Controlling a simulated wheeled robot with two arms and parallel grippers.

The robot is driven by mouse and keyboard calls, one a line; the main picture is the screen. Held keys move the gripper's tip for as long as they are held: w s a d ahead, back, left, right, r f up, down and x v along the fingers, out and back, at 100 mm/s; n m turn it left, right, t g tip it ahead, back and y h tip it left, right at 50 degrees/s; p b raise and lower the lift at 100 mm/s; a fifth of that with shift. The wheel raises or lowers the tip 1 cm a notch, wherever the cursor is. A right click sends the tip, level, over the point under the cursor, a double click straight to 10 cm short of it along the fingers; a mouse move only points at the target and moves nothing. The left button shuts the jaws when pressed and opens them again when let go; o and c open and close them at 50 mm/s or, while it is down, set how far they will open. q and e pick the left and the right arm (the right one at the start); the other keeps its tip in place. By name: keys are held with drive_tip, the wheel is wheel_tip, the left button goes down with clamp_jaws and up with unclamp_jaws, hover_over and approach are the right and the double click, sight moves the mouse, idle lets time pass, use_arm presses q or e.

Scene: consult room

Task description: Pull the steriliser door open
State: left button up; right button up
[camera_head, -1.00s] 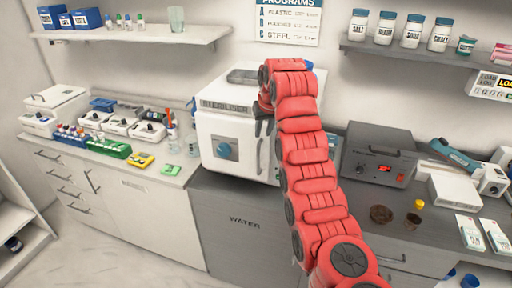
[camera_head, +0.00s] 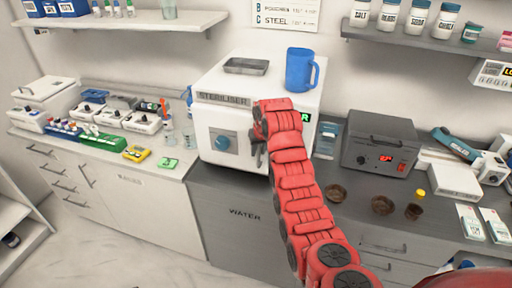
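The steriliser (camera_head: 225,100) is a white box on the counter with a "STERILISER" label along its top front edge. My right arm comes in red from the lower right and reaches the door's right edge. My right gripper (camera_head: 257,150) is dark and small there, at the door's handle side. The arm's wrist hides much of the handle, and I cannot tell whether the fingers grip it. My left gripper is not in view.
A blue mug (camera_head: 299,72) and a grey metal tray (camera_head: 246,66) stand on top of the steriliser. Floor space is clear in front of the left cabinets.

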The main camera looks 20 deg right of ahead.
drive_tip(key=shift+w+f, duration=0.25)
drive_tip(key=shift+f, duration=0.2)
drive_tip(key=shift+s+r, duration=0.2)
drive_tip(key=shift+s, duration=0.05)
drive_tip(key=shift+c, duration=0.5)
clamp_jaws()
idle(0.4)
